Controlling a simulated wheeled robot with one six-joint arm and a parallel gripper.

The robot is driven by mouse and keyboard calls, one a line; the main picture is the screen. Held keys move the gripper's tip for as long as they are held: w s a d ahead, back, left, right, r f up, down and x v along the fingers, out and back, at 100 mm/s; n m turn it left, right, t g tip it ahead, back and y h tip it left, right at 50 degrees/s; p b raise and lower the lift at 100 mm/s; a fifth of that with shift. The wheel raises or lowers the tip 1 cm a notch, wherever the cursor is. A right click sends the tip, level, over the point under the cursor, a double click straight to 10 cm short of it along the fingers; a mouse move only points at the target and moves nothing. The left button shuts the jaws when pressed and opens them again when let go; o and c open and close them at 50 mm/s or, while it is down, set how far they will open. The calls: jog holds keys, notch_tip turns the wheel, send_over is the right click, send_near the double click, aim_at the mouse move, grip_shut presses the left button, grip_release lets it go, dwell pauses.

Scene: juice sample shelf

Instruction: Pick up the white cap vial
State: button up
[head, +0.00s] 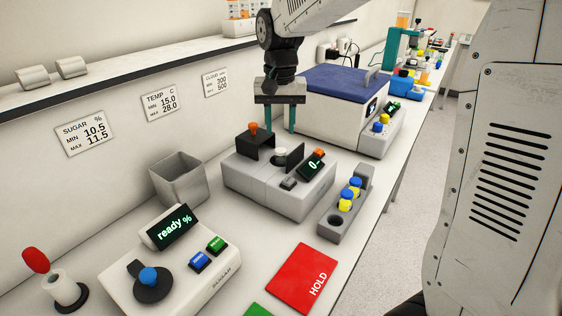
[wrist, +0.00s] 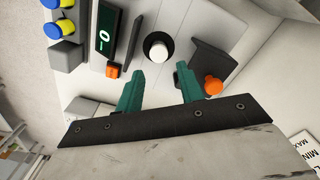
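The white cap vial (head: 281,153) sits in the round dark well of the grey device with the "0" display (head: 262,188). In the wrist view the white cap (wrist: 158,48) shows in the well, ahead of and between my fingertips. The vial's body is hidden in the well. My gripper (head: 281,128) is above the device, fingers pointing down and apart. In the wrist view my green fingers (wrist: 161,70) are spread with nothing between them.
Dark upright plates (head: 255,147) flank the well. An orange knob (head: 253,127) stands at the left plate. A blue-lidded machine (head: 318,112) stands behind.

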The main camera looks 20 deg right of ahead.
aim_at(281, 150)
notch_tip(281, 150, down, 7)
jog(key=shift+s+f, duration=0.1)
grip_shut()
dwell(0.3)
